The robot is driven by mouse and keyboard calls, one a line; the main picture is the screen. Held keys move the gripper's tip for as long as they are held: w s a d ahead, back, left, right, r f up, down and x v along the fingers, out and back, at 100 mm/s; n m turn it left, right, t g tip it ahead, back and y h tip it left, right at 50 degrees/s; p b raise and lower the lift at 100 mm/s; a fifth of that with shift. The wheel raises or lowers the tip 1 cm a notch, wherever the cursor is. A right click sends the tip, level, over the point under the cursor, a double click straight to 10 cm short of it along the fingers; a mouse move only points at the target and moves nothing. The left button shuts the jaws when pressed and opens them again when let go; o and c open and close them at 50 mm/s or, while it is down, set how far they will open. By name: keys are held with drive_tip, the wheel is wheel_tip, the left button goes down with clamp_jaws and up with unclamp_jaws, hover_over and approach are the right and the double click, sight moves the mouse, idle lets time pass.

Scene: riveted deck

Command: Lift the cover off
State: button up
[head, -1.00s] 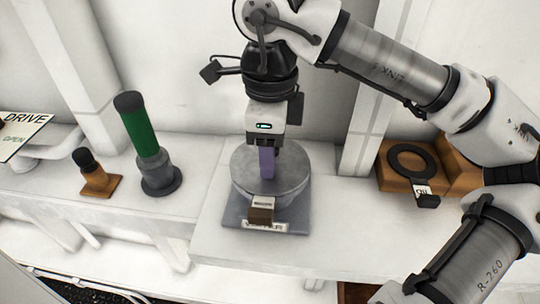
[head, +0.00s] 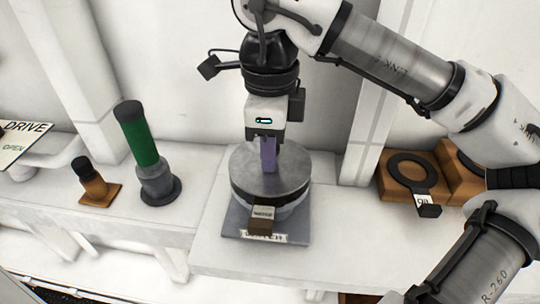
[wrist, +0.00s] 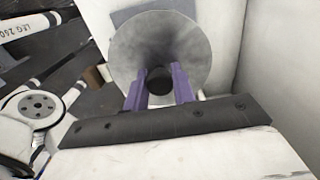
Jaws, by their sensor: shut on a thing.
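The cover (head: 258,186) is a round grey metal disc above a round pale container (head: 292,213) on a grey base plate (head: 236,230). A dark band shows below the cover's edge, and the cover sits slightly raised. My gripper (head: 268,168) points straight down at the cover's middle, with its purple fingers shut. In the wrist view the fingers (wrist: 161,82) close around a dark round knob (wrist: 159,76) at the centre of the cover (wrist: 190,45). The inside of the container is hidden. A brown block with a pale label (head: 262,214) is at the front of the container.
A green-and-grey cylinder (head: 141,145) and a small orange-brown piece with a black cap (head: 94,184) stand to the left. A black ring with a tag (head: 413,169) rests on an orange-brown block at right. A white wall is close behind. The shelf at front right is clear.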

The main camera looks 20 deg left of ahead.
wheel_tip(320, 180, up, 18)
drive_tip(key=p, duration=0.4)
drive_tip(key=shift+p, duration=0.3)
